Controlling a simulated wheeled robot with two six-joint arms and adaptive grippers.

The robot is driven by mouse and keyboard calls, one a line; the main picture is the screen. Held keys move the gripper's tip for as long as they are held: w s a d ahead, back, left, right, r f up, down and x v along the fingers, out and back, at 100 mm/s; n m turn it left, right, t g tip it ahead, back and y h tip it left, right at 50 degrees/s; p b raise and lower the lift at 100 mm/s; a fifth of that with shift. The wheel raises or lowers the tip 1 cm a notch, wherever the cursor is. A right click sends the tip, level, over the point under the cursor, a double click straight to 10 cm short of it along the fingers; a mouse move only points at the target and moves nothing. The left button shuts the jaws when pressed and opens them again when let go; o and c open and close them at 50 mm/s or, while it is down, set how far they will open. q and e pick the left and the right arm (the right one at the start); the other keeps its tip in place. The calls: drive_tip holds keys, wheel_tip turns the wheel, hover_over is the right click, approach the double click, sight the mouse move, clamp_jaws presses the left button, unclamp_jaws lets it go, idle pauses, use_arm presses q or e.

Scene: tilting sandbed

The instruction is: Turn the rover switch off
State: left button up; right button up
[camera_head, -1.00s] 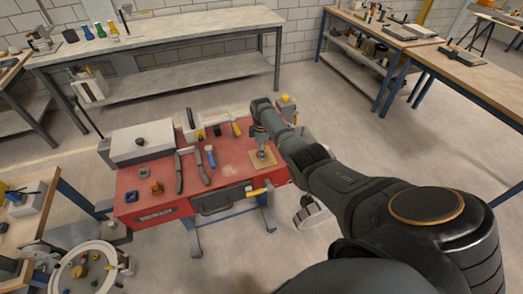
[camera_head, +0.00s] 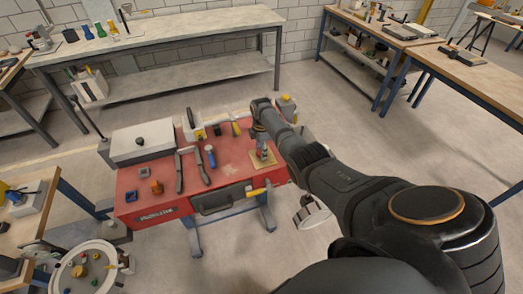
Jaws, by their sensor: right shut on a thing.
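A small tan plate (camera_head: 263,158) lies on the right part of the red table (camera_head: 228,170). The rover switch seems to be the small fitting on this plate, but it is too small and covered to make out its position. My right arm comes in from the right, and my right gripper (camera_head: 263,146) points down onto the plate. Its fingers are shut on the small fitting there, mostly hidden by the gripper. A little red shows at the fingertips. My left gripper is not in view.
On the red table are a grey box (camera_head: 141,141), dark-handled tools (camera_head: 179,172), a blue-handled tool (camera_head: 211,157) and an orange part (camera_head: 156,187). A yellow-handled tool (camera_head: 236,127) lies behind. A round tray (camera_head: 86,268) stands front left.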

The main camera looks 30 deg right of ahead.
drive_tip(key=o, duration=1.2)
drive_tip(key=shift+c, duration=0.2)
wheel_tip(320, 180, up, 12)
